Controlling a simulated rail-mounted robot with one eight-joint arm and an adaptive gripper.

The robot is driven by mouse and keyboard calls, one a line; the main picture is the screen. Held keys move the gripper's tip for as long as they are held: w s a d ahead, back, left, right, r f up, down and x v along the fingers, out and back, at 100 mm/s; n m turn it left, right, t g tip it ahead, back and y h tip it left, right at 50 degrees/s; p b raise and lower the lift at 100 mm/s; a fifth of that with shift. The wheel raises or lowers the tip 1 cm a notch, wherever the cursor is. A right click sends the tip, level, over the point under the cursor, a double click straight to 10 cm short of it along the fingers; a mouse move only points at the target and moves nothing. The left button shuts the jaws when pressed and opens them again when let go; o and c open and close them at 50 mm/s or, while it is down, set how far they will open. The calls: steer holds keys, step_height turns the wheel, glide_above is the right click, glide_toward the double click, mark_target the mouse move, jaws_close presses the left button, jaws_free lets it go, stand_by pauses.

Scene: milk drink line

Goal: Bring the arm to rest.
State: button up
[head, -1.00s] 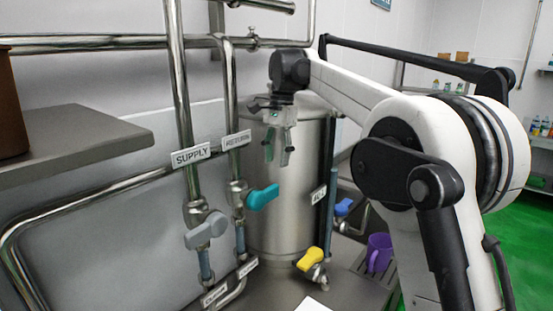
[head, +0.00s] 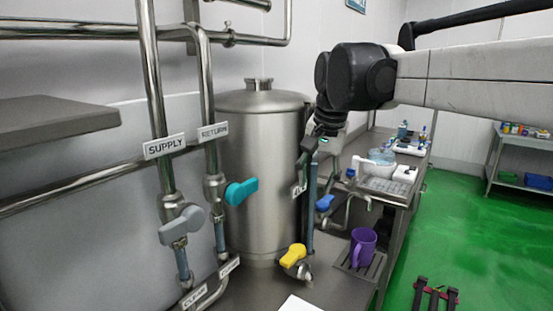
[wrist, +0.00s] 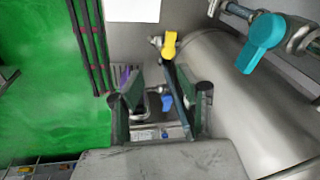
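My gripper (head: 312,160) hangs from my arm at the right side of the steel tank (head: 262,150) in the head view. In the wrist view my gripper (wrist: 162,90) has its two dark green fingers spread apart, with nothing held between them. The tank also fills the right side of the wrist view (wrist: 255,105). In the head view the fingertips are small and partly lost against the tank edge and pipe.
Teal (head: 240,191), grey (head: 181,225), yellow (head: 293,255) and blue (head: 325,202) valve handles stand around the tank. A purple mug (head: 363,246) sits on a slatted tray. A bench (head: 408,185) with lab items stands behind.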

steer(key=s+d+f+n+t+b, duration=0.1)
steer(key=s+d+f, duration=0.2)
steer(key=s+f, duration=0.4)
steer(key=s+d+f+n+t+b, duration=0.1)
steer(key=s+d+f+t+b, duration=0.1)
steer(key=s+d+f, duration=0.2)
steer(key=s+d+f+n+t+h+b, duration=0.1)
steer(key=s+d+f, duration=0.3)
steer(key=s+f, duration=0.7)
steer(key=shift+s+d+n+b, duration=0.15)
steer(key=shift+s+n+b, duration=0.35)
steer(key=shift+s+b, duration=0.15)
